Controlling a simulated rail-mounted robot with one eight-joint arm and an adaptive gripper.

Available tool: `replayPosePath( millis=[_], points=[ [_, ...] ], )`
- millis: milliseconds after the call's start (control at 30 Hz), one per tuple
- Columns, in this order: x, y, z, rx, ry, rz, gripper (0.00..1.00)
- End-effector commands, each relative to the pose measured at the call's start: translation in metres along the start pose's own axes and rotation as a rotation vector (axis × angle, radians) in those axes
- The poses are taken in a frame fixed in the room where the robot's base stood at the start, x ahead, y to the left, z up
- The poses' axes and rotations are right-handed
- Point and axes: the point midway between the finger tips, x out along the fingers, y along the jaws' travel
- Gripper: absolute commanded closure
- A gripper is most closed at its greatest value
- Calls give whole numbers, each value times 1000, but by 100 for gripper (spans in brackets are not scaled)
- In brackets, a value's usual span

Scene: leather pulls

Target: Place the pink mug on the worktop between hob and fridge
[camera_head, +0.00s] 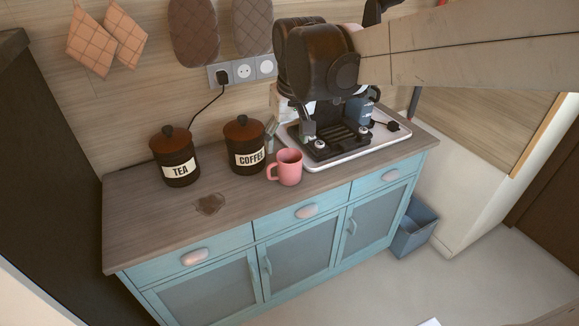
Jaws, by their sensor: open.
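The pink mug (289,169) stands upright on the wooden worktop (145,225) of a blue cabinet, near the front edge, with its handle toward the left. It is just in front and right of the COFFEE canister. My gripper (335,128) hangs from my arm behind and right of the mug, in front of or over the coffee machine. It is open and apart from the mug. Its fingers are hard to tell from the dark machine parts. I cannot make out a hob or identify a fridge in this view.
TEA (174,160) and COFFEE (246,147) canisters stand along the back. A white tray (395,134) bears the coffee machine at the right. A dark stain (209,204) marks the worktop. The left and front-left worktop is otherwise clear. A blue bin (414,230) stands on the floor.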

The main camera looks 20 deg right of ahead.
Motion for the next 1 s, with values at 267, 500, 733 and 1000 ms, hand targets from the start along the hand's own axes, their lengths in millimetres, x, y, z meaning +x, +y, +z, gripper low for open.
replayPosePath(
  millis=[267, 500, 733, 1000],
  points=[
    [-24, -7, 69, 25, 130, 7, 42],
    [-26, -12, 125, 47, 242, 10, 42],
    [-19, -15, 160, 62, 321, 10, 42],
    [-16, -16, 170, 67, 345, 9, 48]
  ],
)
